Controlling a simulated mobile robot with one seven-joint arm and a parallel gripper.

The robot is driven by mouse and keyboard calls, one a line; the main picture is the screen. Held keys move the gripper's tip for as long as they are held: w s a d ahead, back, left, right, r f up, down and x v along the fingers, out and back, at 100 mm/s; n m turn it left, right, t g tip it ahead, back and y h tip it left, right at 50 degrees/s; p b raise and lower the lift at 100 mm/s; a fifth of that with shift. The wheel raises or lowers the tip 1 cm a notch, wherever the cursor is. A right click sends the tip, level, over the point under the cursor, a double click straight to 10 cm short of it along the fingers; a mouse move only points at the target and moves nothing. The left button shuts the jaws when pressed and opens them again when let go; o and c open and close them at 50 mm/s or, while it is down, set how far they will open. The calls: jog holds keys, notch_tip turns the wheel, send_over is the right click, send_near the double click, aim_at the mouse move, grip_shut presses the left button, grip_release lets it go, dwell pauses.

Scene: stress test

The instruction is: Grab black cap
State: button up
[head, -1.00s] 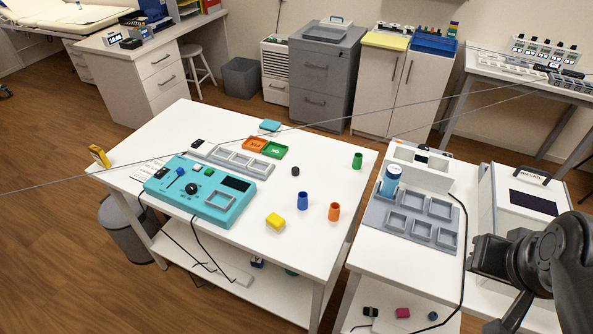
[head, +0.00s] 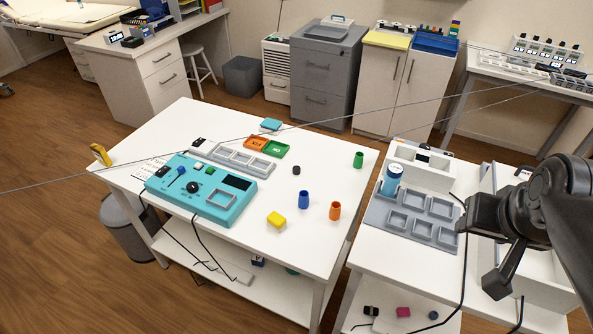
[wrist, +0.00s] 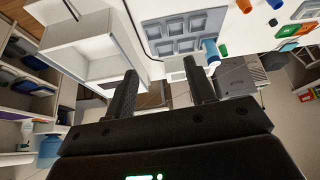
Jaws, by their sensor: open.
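The black cap (head: 296,170) is a small dark round piece on the white table, behind the blue cup (head: 304,199) and in front of the green tray (head: 275,149). A small dark piece (wrist: 273,22) near the upper right of the wrist view looks like the same cap. My gripper (wrist: 160,88) is open, with its two dark fingers apart and nothing between them. In the head view, my arm is at the right, above the side bench and far from the cap. I cannot make out the fingertips there.
A teal control box (head: 201,190) is to the left. A grey tray (head: 372,215) with a blue bottle (head: 391,181) lies on the side bench. Thin lines cross the head view.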

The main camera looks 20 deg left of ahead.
jog(key=w+a+n+y, duration=0.1)
jog(key=w+a+n, duration=0.2)
jog(key=w+a, duration=0.85)
jog(key=n+g+y, duration=0.2)
jog(key=n, duration=0.3)
send_over(297, 167)
jog(key=s+d, duration=0.2)
jog(key=f, duration=2.4)
jog(key=shift+a+f, duration=0.15)
jog(key=shift+a, duration=0.05)
jog(key=shift+s+d+x, duration=0.15)
jog(key=shift+x, duration=1.45)
jog(key=shift+s+d+x, duration=0.1)
jog(key=shift+s+x, duration=0.05)
jog(key=shift+x, duration=1.4)
jog(key=shift+f, duration=0.2)
jog(key=shift+c, duration=0.5)
jog(key=c, duration=1)
